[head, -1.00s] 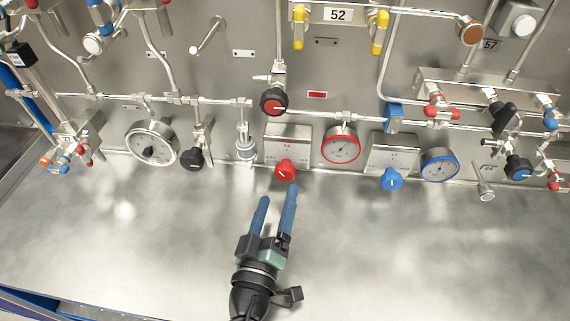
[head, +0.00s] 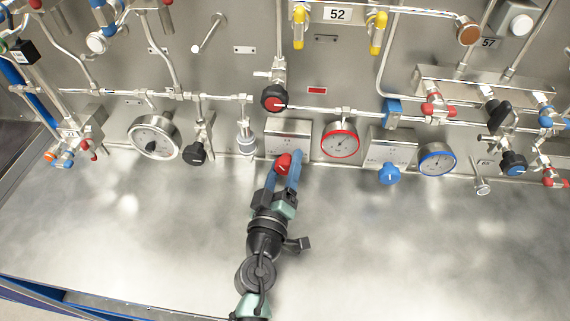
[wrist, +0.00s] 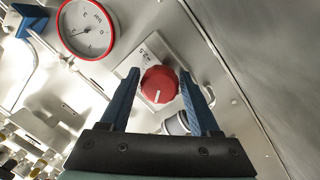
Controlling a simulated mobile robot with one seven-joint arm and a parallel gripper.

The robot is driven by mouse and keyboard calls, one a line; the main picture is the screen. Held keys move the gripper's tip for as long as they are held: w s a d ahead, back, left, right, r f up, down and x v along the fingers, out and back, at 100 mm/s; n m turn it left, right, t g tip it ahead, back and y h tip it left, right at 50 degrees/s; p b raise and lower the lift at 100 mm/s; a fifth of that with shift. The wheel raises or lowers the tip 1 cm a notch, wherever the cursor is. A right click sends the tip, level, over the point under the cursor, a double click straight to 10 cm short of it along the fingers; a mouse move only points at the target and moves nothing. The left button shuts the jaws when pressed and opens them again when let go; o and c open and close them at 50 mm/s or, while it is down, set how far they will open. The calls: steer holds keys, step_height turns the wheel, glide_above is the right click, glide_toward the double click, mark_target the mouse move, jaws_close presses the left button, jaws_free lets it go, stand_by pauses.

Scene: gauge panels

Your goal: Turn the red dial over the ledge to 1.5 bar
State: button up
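The red dial (head: 283,163) sits low on a pale plate (head: 289,128) above the steel ledge (head: 350,230). In the wrist view the dial (wrist: 159,85) has a white pointer line and lies between the blue fingers of my gripper (wrist: 160,84). A gap shows on both sides of it, so the fingers are open around it. In the head view my gripper (head: 283,164) reaches up to the dial and partly covers it. The red-rimmed gauge (head: 341,141) is right of the plate; in the wrist view the gauge (wrist: 87,29) has a dark needle, its reading too small to tell.
A blue dial (head: 388,175) and blue-rimmed gauge (head: 437,159) are to the right. A black knob with a red face (head: 274,98) sits above. A steel fitting (head: 246,138) and a black knob (head: 195,153) are to the left. The ledge is mostly bare.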

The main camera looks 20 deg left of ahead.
jaws_close()
steer(key=shift+n, duration=0.3)
steer(key=n+b, duration=0.2)
steer(key=n, duration=0.2)
steer(key=shift+f, duration=0.1)
steer(key=n+y+b, duration=0.1)
steer(key=n, duration=0.5)
steer(key=shift+n+t, duration=0.3)
steer(key=shift+t, duration=0.1)
steer(key=shift+n, duration=0.3)
steer(key=shift+o, duration=1.9)
jaws_free()
steer(key=shift+s, duration=0.1)
